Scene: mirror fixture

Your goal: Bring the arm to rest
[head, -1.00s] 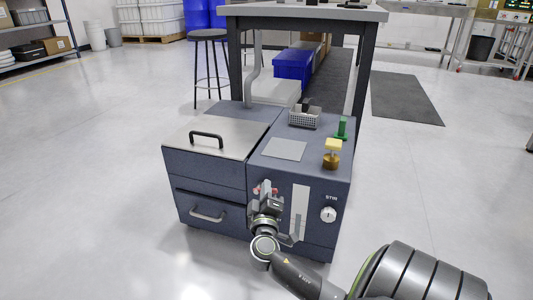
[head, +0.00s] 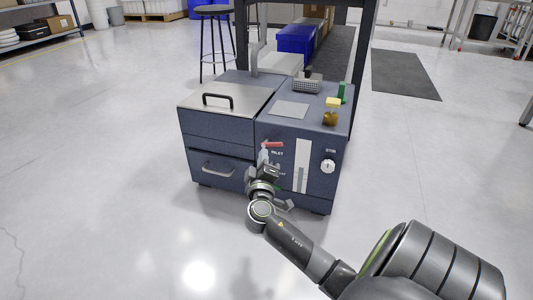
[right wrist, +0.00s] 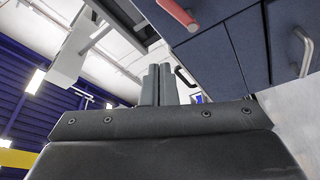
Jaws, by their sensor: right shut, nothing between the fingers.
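My right gripper (head: 263,156) is in front of the blue-grey cabinet (head: 215,138), with its fingers pointing up just below and left of a red lever (head: 272,144) marked INLET. In the right wrist view the two fingers (right wrist: 159,84) stand side by side, closed with nothing between them. The red lever (right wrist: 178,14) shows there above the fingertips, apart from them. My right arm reaches in from the lower right of the head view. My left gripper is not in view.
The cabinet front has a drawer handle (head: 217,169), a pale vertical gauge (head: 301,166) and a STIR knob (head: 327,166). On top are a lid handle (head: 217,100), a wire basket (head: 307,84) and an amber bottle (head: 330,117). The floor (head: 110,200) at left is clear.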

